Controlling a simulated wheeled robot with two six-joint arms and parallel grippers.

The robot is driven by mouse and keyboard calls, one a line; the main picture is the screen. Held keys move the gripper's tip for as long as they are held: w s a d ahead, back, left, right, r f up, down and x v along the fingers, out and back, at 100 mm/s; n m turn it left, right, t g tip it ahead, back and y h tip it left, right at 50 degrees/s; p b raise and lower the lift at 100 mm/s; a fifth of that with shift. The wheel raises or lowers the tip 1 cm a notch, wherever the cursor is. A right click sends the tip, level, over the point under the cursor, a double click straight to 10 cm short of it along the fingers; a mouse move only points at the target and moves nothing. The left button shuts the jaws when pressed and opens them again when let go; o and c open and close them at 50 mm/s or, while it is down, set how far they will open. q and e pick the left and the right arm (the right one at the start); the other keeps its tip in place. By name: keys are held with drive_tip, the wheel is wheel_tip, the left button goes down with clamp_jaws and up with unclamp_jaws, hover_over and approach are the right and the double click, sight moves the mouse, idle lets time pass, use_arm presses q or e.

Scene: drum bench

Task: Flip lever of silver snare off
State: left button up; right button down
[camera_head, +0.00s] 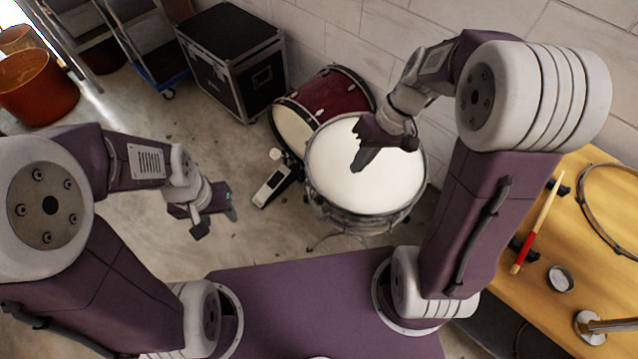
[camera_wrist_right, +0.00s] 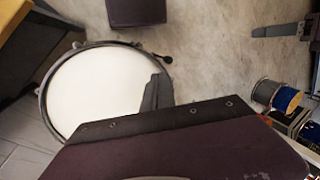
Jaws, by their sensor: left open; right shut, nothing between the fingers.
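The silver snare drum (camera_head: 375,218) stands on a stand, its white head facing up. It also shows in the wrist view (camera_wrist_right: 85,95). My right gripper (camera_head: 358,160) is shut and empty, above the drum head towards its far side. Its dark fingers (camera_wrist_right: 157,93) show over the drum's edge in the wrist view. I cannot pick out the snare's lever for sure; a small dark piece shows beside the rim in the wrist view, too small to tell what it is. My left gripper (camera_head: 214,211) is open and empty, left of the drum, over bare floor.
A red bass drum (camera_head: 340,93) stands behind the snare, a foot pedal (camera_head: 272,186) to its left. A black case (camera_head: 232,65) is at the back. A wooden bench (camera_head: 590,235) at the right carries a drumstick (camera_head: 536,222) and a hoop.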

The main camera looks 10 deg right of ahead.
sight(332, 201)
use_arm(q)
wheel_tip(332, 201, down, 5)
drive_tip(key=b, duration=0.2)
drive_tip(key=shift+a+r+b, duration=0.1)
drive_tip(key=shift+r+b, duration=0.05)
drive_tip(key=shift+b, duration=0.15)
use_arm(e)
drive_tip(key=shift+m, duration=0.5)
drive_tip(key=f, duration=0.1)
drive_tip(key=d+f, duration=0.1)
drive_tip(key=f, duration=0.1)
drive_tip(key=w+d+f, duration=0.1)
drive_tip(key=f, duration=0.1)
drive_tip(key=shift+d+f, duration=0.15)
drive_tip(key=shift+f, duration=0.05)
drive_tip(key=shift+w, duration=0.15)
drive_tip(key=b+x, duration=0.2)
drive_tip(key=x, duration=0.8)
drive_tip(key=shift+f+b, duration=0.25)
drive_tip(key=shift+b, duration=0.15)
drive_tip(key=a, duration=0.2)
drive_tip(key=shift+a+r+p, duration=0.25)
drive_tip(key=shift+a+p, duration=0.05)
drive_tip(key=shift+a, duration=0.1)
use_arm(q)
drive_tip(key=shift+f, duration=1.15)
use_arm(e)
drive_tip(key=shift+a, duration=0.65)
use_arm(q)
drive_tip(key=shift+r, duration=0.1)
